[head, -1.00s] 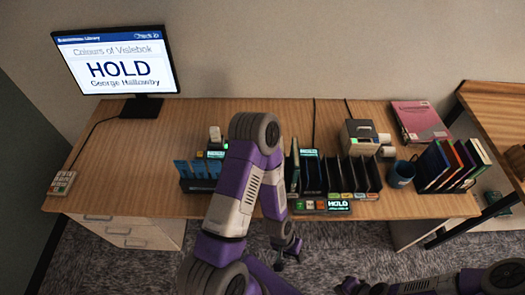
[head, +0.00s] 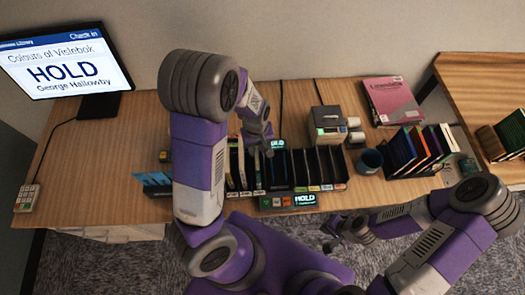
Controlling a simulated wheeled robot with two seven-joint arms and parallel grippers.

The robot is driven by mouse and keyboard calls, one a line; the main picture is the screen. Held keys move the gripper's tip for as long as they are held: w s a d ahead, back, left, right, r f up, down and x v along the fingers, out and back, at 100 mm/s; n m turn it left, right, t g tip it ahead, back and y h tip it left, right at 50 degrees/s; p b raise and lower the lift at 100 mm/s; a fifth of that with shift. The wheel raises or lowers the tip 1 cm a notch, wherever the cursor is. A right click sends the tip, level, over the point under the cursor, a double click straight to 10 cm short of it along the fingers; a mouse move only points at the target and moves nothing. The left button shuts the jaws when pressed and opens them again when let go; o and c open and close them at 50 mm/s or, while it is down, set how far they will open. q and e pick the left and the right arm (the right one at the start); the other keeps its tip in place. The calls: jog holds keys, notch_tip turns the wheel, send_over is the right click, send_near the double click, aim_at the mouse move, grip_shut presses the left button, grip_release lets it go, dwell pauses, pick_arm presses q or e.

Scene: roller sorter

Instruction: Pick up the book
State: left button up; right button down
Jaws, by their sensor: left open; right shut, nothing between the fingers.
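The task does not say which book. A pink book (head: 392,101) lies flat at the back right of the desk. Several coloured books (head: 421,148) stand tilted in a dark holder at the desk's right end. The black slotted sorter (head: 310,168) stands mid-desk, with a lit HOLD display (head: 304,200) at its front. My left gripper (head: 264,146) is above the sorter's slots, small and partly hidden; I see no book held in it. My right gripper (head: 332,238) is shut and empty in front of the desk's front edge, apart from the books.
The monitor (head: 62,68) at the left reads "Colours of Vislebok", HOLD, George Hallowby. Another wooden table (head: 470,88) is at the right. The left desk surface (head: 95,155) is mostly clear.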

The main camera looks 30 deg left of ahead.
aim_at(256, 155)
pick_arm(q)
jog(key=shift+a+f+m+y, duration=0.2)
jog(key=shift+f+m, duration=0.15)
jog(key=shift+f, duration=0.2)
jog(key=shift+a+f+m+y, duration=0.1)
jog(key=shift+a+f+m, duration=0.1)
jog(key=shift+f+m, duration=0.25)
jog(key=shift+s+f+b, duration=0.35)
jog(key=shift+s+f, duration=0.25)
jog(key=shift+f, duration=0.25)
jog(key=f, duration=0.4)
jog(key=shift+w+f, duration=0.2)
jog(key=shift+f, duration=0.5)
jog(key=shift+w+f, duration=0.15)
jog(key=shift+f, duration=0.05)
grip_shut()
pick_arm(e)
jog(key=shift+s+a+f, duration=0.15)
jog(key=shift+s+f, duration=0.05)
jog(key=shift+f, duration=0.45)
